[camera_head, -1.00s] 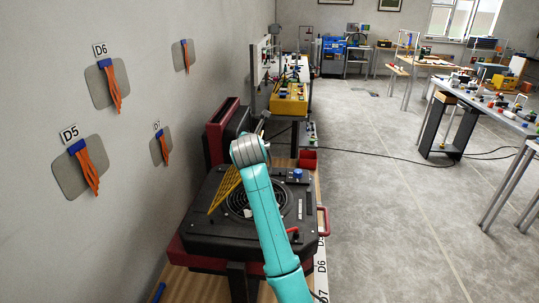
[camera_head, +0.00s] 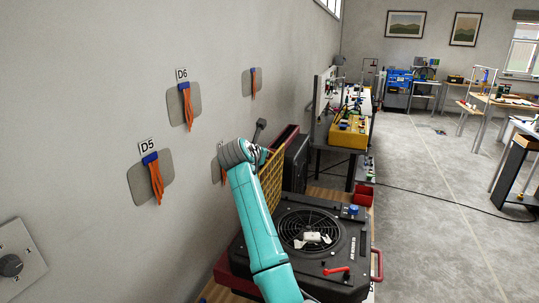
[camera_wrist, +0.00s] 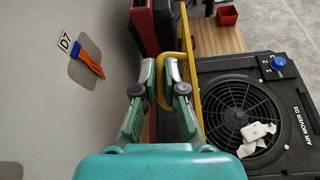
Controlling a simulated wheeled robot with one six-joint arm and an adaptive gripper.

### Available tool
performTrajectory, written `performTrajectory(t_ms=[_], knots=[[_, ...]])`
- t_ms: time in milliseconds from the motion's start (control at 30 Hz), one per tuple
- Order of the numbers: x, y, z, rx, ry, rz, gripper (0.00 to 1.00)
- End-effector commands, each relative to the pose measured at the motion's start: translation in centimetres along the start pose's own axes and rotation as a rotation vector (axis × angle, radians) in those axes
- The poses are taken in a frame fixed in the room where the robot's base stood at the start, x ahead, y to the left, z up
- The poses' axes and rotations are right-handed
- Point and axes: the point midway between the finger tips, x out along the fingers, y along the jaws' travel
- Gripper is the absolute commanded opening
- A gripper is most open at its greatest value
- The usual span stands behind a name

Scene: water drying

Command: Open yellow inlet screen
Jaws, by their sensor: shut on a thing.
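The yellow inlet screen (camera_head: 271,182) stands raised, nearly upright, at the wall side of the black air mover (camera_head: 345,272). In the wrist view the screen shows edge-on as a yellow bar (camera_wrist: 190,82) beside the air mover (camera_wrist: 300,85). My gripper (camera_wrist: 161,75) is shut on the yellow loop at the screen's edge; in the head view the gripper (camera_head: 262,153) is at the screen's upper end, partly hidden by my arm. The round black fan grille (camera_head: 308,229) is uncovered, with a crumpled white piece (camera_head: 313,238) lying on it.
The grey wall with orange-strapped plates (camera_head: 151,180) is close on the left. A blue knob (camera_wrist: 278,61) and a red lever (camera_head: 337,270) sit on the air mover. A red bin (camera_head: 363,195) stands behind it. Open floor lies to the right.

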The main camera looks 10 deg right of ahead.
Motion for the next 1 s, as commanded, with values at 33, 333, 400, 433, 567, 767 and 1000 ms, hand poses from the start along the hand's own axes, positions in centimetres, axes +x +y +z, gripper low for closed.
performTrajectory(t_ms=[33,333,400,433,567,767,1000], knots=[[0.31,0.04,-1.34,-0.012,0.021,-0.008,0.00],[0.37,0.13,-1.42,-0.017,0.022,-0.010,0.00],[0.37,0.13,-1.41,-0.017,0.022,-0.010,0.00],[0.37,0.14,-1.41,-0.017,0.022,-0.010,0.00],[0.37,0.13,-1.41,-0.017,0.022,-0.010,0.35],[0.38,0.11,-1.41,-0.017,0.022,-0.010,0.35],[-0.56,0.21,-1.41,-0.017,0.022,-0.009,0.35]])
